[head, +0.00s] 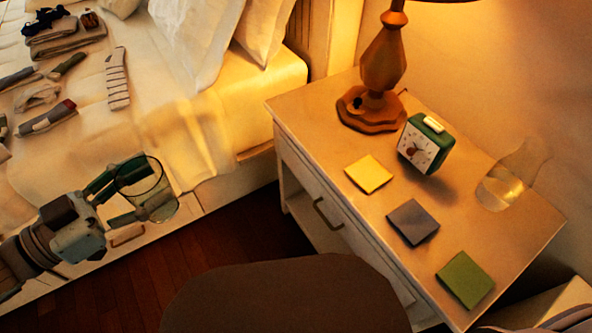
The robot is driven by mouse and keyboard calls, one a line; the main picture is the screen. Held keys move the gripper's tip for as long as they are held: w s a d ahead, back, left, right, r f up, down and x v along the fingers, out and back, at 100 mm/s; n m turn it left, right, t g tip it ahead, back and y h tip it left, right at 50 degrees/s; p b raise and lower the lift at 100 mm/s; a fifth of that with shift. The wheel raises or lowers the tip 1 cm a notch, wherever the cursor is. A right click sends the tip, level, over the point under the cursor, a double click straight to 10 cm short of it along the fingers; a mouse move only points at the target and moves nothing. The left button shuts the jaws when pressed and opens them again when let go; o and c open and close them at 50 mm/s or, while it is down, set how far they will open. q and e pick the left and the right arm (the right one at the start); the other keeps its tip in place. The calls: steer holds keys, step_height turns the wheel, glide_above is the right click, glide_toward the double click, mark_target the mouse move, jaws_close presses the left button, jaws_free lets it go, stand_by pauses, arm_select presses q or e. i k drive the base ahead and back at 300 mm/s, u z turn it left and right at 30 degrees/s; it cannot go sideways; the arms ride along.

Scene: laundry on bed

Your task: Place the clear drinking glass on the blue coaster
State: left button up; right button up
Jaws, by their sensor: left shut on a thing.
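The clear drinking glass (158,200) is held in my left gripper (135,193) at the lower left, in front of the bed's side. The gripper's green-tinted fingers are shut around the glass. The glass is apart from the nightstand, with its open rim facing up toward the camera. The blue coaster (412,222) is a grey-blue square lying flat on the nightstand, with nothing on it. It lies between a yellow coaster (368,173) and a green coaster (465,280). My right gripper is not in view.
The nightstand (318,119) also holds a lamp (383,65), a green alarm clock (424,143) and a clear carafe (503,187) with some liquid. Socks and folded clothes (65,40) lie on the bed (160,130). Dark floor separates the glass from the nightstand.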

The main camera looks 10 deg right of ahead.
mark_target(413, 220)
steer(key=u, duration=0.2)
steer(key=k, duration=1.45)
steer(key=z, duration=1.95)
steer(key=i, duration=0.5)
steer(key=u, duration=0.1)
